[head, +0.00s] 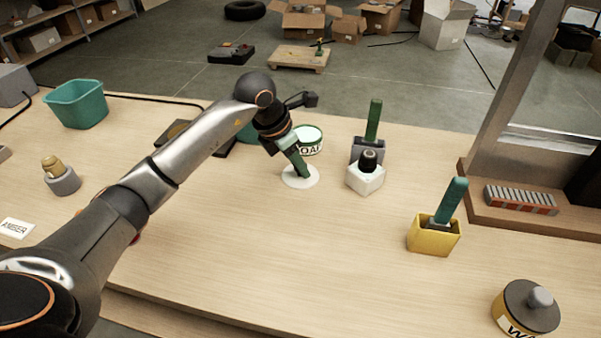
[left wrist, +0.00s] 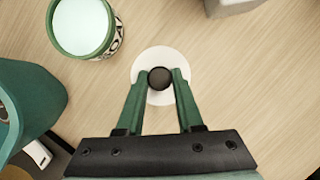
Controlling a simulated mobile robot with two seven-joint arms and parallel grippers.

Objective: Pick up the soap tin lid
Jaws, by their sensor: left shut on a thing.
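The soap tin lid (head: 311,183) is a flat white disc at the middle of the bench. In the left wrist view the lid (left wrist: 160,56) has a dark round knob (left wrist: 160,77) at its centre. My left gripper (head: 304,174) points down over the lid, and its green fingers are shut on the knob. In the head view the fingers hide the knob. I cannot tell whether the lid touches the bench. The open soap tin (head: 309,139), green-rimmed with a white top and dark lettering, stands just behind the lid. My right gripper is not in view.
A white block with a black knob (head: 366,179) and a green-handled tool (head: 373,122) stand right of the lid. A yellow holder (head: 433,238) and a lidded jar (head: 525,308) are further right. A teal bin (head: 77,104) is at the left. The front middle is clear.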

